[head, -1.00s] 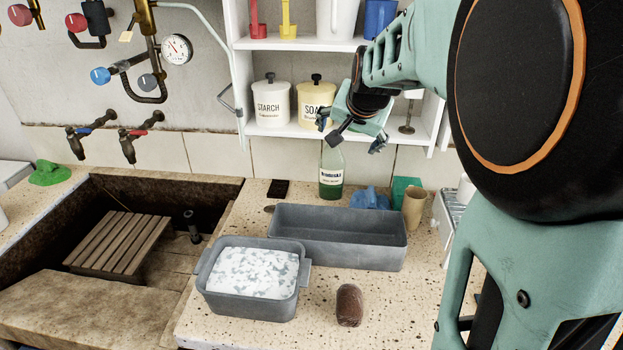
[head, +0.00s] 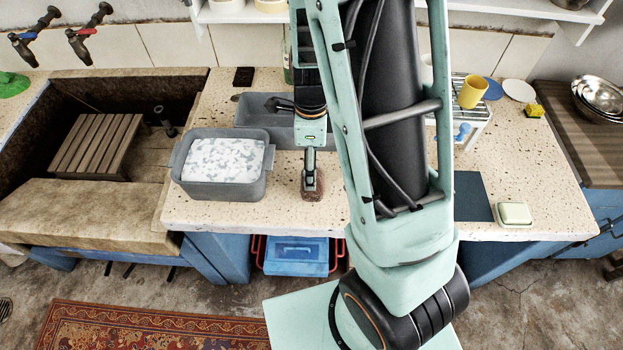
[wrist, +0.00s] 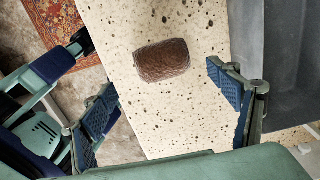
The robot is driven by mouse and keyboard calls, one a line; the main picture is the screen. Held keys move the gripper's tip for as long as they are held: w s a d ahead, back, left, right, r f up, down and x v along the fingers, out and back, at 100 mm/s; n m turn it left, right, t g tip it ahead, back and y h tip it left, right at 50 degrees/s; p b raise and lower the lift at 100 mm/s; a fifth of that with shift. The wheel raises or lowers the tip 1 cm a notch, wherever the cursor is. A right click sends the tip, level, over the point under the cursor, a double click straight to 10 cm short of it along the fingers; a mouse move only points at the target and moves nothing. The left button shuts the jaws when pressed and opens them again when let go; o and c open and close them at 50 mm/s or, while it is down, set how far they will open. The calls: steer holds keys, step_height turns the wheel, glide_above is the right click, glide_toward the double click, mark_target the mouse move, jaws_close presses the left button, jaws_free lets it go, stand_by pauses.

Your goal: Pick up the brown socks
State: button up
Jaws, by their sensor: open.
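The brown socks (head: 312,188) are a rolled, rounded bundle lying on the speckled counter, right of the grey tub with suds. In the head view my gripper (head: 310,178) is over them and partly hides them. In the wrist view the brown socks (wrist: 162,60) lie in the clear on the counter, ahead of my gripper (wrist: 165,112). Its two blue-padded fingers are spread wide apart, with nothing between the pads. The socks appear beyond the fingertips, not touching either finger.
The grey tub with suds (head: 185,191) stands left of the socks. A long grey basin (head: 245,133) lies behind, partly hidden by my arm; its wall is near the right finger in the wrist view. The counter's front edge is close. A soap dish (head: 514,215) sits farther right.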

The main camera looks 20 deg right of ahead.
steer(key=shift+w+f, duration=0.1)
steer(key=shift+f, duration=3.8)
steer(key=shift+c, duration=0.3)
steer(key=c, duration=1.3)
